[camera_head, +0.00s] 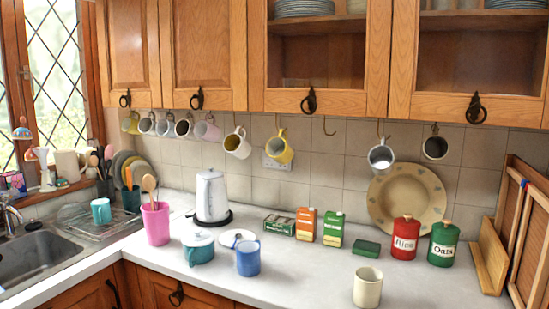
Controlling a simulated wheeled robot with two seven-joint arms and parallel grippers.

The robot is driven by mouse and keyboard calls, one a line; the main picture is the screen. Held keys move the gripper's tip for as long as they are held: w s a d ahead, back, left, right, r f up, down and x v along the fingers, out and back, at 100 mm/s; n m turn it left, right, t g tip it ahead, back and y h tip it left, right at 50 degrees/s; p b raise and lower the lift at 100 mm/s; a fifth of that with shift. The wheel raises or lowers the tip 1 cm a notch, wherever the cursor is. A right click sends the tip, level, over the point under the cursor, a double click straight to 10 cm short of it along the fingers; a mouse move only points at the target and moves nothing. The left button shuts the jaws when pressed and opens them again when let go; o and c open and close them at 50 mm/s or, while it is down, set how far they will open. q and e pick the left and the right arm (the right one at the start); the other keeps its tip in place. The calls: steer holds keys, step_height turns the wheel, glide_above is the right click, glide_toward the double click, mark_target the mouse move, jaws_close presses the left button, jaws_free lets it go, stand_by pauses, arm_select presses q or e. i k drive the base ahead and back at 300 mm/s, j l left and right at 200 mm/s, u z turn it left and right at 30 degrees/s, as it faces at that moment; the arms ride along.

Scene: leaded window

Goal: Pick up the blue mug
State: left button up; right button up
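The blue mug (248,259) stands upright on the white countertop, near the front edge, a little left of the picture's middle. Nothing covers it from this view. A white lid-like disc lies just behind it, and a teal lidded pot is to its left. Neither my left nor my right gripper shows in the head view.
Close to the mug are the teal pot (199,247), the white disc (238,238) and a white kettle (211,196). A pink utensil holder (156,223) is further left. A cream cup (367,287) stands front right. The counter (310,275) between mug and cup is clear. Mugs hang above.

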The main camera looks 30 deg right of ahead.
mark_target(252, 256)
steer(key=i+j, duration=0.45)
steer(key=i, duration=0.2)
steer(key=i+j, duration=0.45)
steer(key=i, duration=0.2)
steer(key=z, duration=1.1)
